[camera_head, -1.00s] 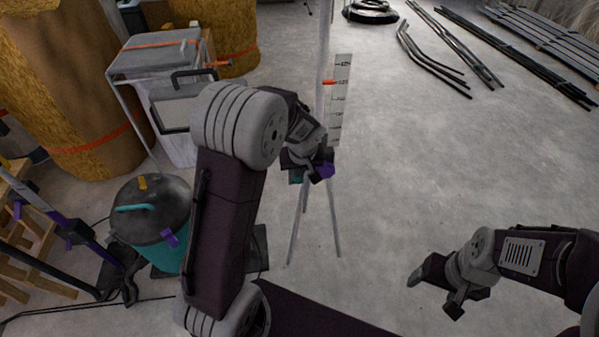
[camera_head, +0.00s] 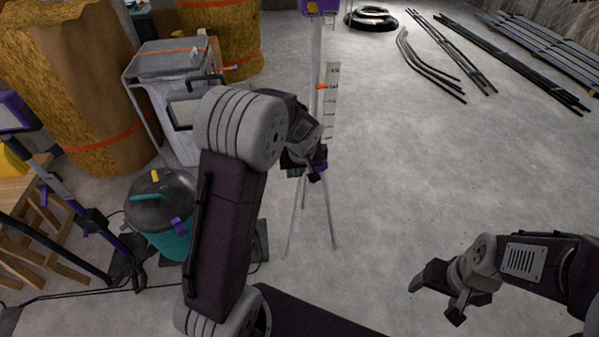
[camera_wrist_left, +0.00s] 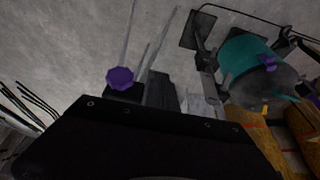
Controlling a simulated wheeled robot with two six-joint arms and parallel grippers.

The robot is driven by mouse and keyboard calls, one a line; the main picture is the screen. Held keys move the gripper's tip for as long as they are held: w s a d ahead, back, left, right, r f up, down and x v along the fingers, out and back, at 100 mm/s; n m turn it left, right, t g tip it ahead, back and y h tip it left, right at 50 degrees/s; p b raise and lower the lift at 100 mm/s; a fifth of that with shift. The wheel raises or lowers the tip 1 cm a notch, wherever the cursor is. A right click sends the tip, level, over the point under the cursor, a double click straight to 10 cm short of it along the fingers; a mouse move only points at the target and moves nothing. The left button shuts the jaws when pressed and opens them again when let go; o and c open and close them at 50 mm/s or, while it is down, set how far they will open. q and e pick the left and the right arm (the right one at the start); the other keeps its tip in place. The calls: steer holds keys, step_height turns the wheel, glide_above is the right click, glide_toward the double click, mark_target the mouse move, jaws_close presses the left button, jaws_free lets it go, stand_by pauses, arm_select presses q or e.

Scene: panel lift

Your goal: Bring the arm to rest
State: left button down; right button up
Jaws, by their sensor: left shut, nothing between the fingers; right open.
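My left arm rises in the middle of the head view, its elbow up and its forearm pointing away. My left gripper (camera_head: 312,170) is at its end, in front of the tripod stand (camera_head: 331,215), and is shut with nothing in it. I cannot tell from the head view whether it touches the stand. In the left wrist view the dark gripper body fills the lower part, with a purple knob (camera_wrist_left: 120,78) beyond it. My right gripper (camera_head: 436,296) is open and empty above bare floor at the lower right.
A teal and black vacuum (camera_head: 165,215) stands left of my left arm and shows in the left wrist view (camera_wrist_left: 250,65). A grey cart (camera_head: 165,70) and large straw-coloured rolls (camera_head: 85,90) stand behind it. Dark pipes (camera_head: 430,65) lie at the back right. The floor (camera_head: 430,170) at centre right is clear.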

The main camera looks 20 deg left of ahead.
arm_select(q)
steer(key=shift+s+r, duration=0.1)
steer(key=shift+s, duration=0.05)
arm_select(e)
steer(key=shift+s+d+r, duration=0.1)
steer(key=shift+s+r, duration=0.05)
arm_select(q)
steer(key=s+d+f+m+g+h, duration=0.1)
steer(key=s+d+m, duration=0.2)
steer(key=s, duration=0.7)
steer(key=s+d+f+m+g+h, duration=0.1)
steer(key=s+d+m, duration=0.2)
steer(key=s, duration=0.8)
step_height(320, 180, up, 20)
steer(key=p, duration=1.9)
steer(key=shift+w+f, duration=0.2)
steer(key=shift+w, duration=0.1)
arm_select(e)
step_height(320, 180, up, 19)
